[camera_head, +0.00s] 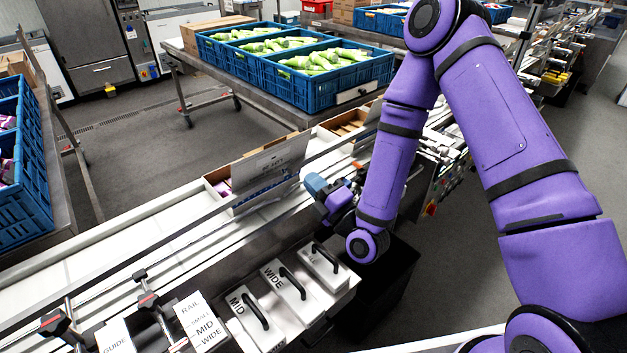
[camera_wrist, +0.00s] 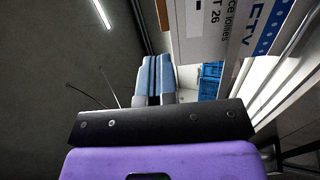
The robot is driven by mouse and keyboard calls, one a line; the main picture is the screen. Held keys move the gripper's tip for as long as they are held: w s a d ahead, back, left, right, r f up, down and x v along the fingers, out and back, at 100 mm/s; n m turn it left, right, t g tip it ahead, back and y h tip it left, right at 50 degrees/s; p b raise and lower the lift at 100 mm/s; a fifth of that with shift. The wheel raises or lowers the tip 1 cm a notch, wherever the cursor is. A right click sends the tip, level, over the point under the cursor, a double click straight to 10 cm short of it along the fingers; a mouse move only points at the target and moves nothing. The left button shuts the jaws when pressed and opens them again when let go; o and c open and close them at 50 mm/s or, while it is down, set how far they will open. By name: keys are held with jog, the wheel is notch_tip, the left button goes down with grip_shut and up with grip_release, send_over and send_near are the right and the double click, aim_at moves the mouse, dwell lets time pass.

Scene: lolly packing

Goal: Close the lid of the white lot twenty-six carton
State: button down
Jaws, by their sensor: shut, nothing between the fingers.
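The white lot twenty-six carton (camera_head: 218,183) stands on the conveyor in the head view. Its printed lid flap (camera_head: 270,160) is raised upright, with purple contents partly visible beside it. In the wrist view the lid's printed face (camera_wrist: 205,40) fills the upper right, showing "lollies" and "26" with a blue dotted band. My gripper (camera_head: 315,184) is just right of the lid in the head view. In the wrist view its blue fingers (camera_wrist: 153,80) are together and empty, beside the panel. I cannot tell whether they touch it.
A metal guide rail (camera_head: 190,212) runs along the conveyor in front of the carton. Another open brown carton (camera_head: 345,122) stands further along the line. Labelled blocks with black handles (camera_head: 288,290) sit at the near side. Blue crates (camera_head: 325,92) of green packs stand behind.

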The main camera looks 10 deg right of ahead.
aim_at(276, 142)
jog(key=x, duration=1.1)
jog(key=shift+w+a+r, duration=0.15)
jog(key=shift+w+a, duration=0.05)
jog(key=shift+w, duration=0.1)
jog(key=shift+w+a, duration=0.1)
